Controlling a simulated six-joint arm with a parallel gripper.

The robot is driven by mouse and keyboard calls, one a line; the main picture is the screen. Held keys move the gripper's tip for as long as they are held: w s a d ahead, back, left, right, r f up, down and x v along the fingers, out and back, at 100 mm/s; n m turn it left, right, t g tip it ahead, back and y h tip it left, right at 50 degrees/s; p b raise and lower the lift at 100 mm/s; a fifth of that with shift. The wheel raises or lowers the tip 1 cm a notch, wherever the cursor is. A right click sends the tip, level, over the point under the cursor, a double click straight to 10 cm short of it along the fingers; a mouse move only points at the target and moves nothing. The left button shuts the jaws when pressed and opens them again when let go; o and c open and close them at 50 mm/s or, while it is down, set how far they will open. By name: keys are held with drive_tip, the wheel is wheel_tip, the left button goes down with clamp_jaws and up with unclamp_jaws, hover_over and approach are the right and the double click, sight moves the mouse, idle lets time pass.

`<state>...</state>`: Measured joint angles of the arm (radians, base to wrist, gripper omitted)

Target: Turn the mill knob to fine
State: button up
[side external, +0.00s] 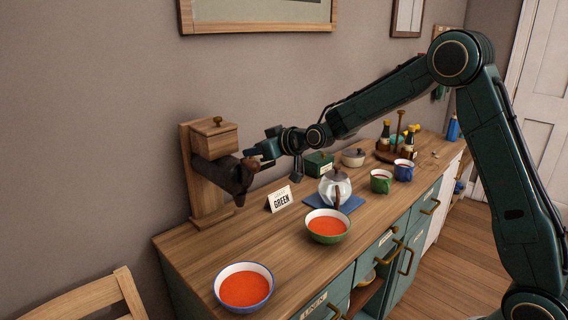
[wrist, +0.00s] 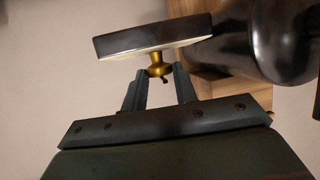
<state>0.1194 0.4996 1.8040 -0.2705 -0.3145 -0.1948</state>
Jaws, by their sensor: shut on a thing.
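The mill (side external: 218,170) stands at the back left of the counter, with a wooden box on top, a dark metal body and a wooden backboard. My gripper (side external: 258,158) is at the right side of the mill's dark body. In the wrist view, a small brass knob (wrist: 158,67) sits below a dark, flat plate-like part. The gripper's two fingers (wrist: 159,90) are on either side of the knob's lower end and shut on it. Any setting marks on the mill cannot be made out.
Two bowls of red-orange contents, a green-rimmed bowl (side external: 328,226) and a blue-rimmed bowl (side external: 244,287), stand along the counter front. Mugs and bottles are farther right.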

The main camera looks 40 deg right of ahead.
idle(0.3)
drive_tip(key=o, duration=0.9)
drive_tip(key=shift+s+r, duration=0.1)
drive_tip(key=shift+s, duration=0.05)
drive_tip(key=shift+v, duration=6.75)
drive_tip(key=shift+o, duration=0.2)
